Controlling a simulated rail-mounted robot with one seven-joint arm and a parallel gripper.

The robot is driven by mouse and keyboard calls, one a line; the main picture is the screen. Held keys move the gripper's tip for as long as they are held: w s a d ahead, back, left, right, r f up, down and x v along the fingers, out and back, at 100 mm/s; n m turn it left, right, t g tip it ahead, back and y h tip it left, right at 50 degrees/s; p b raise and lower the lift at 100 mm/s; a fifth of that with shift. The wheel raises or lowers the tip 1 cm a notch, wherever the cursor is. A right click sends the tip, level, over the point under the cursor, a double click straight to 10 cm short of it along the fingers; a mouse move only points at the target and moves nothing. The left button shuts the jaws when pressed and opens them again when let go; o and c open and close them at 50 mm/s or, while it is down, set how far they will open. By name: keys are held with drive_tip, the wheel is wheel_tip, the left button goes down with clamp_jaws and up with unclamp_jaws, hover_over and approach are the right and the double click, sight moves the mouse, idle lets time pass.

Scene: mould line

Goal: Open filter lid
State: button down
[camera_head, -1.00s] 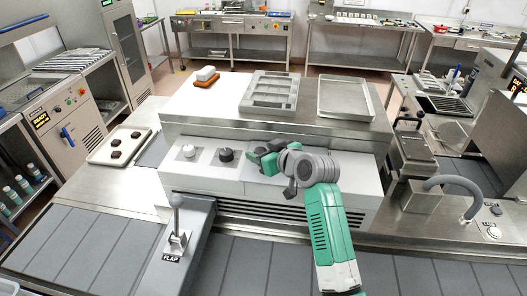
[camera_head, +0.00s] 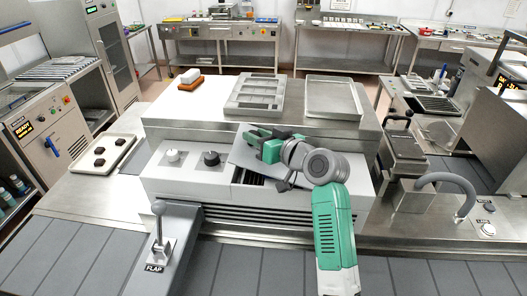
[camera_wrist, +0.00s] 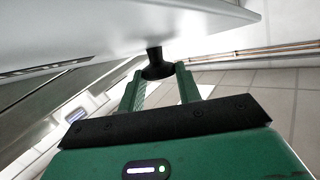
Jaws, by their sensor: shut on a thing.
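The filter lid (camera_head: 243,157) is a light grey plate on the front of the steel housing. It stands tilted up, with a dark slotted opening (camera_head: 252,179) showing under it. My gripper (camera_head: 259,141) is at the lid's upper part, and its arm hides the lid's right side. In the wrist view, my gripper (camera_wrist: 158,78) is shut on a black lid knob (camera_wrist: 155,64), which joins the pale lid face (camera_wrist: 150,25) above it.
A white knob (camera_head: 172,156) and a black knob (camera_head: 211,158) sit left of the lid. A grey mould (camera_head: 266,108), a shallow tray (camera_head: 334,112) and an orange-based block (camera_head: 190,86) lie on the housing top. The FLAP lever (camera_head: 158,222) stands at front left.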

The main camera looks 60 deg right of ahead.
drive_tip(key=s+d+r+m+t+h+b, duration=0.2)
drive_tip(key=s+r+m+t+h+b, duration=0.1)
drive_tip(key=s+r+m+b, duration=0.1)
drive_tip(key=s+d+r+m+t+h+b, duration=0.3)
drive_tip(key=s+r+m+b, duration=0.2)
drive_tip(key=s+b, duration=0.4)
drive_tip(key=shift+s+d+m+h, duration=0.35)
drive_tip(key=shift+s+m, duration=0.15)
drive_tip(key=shift+s, duration=0.4)
drive_tip(key=shift+r, duration=0.1)
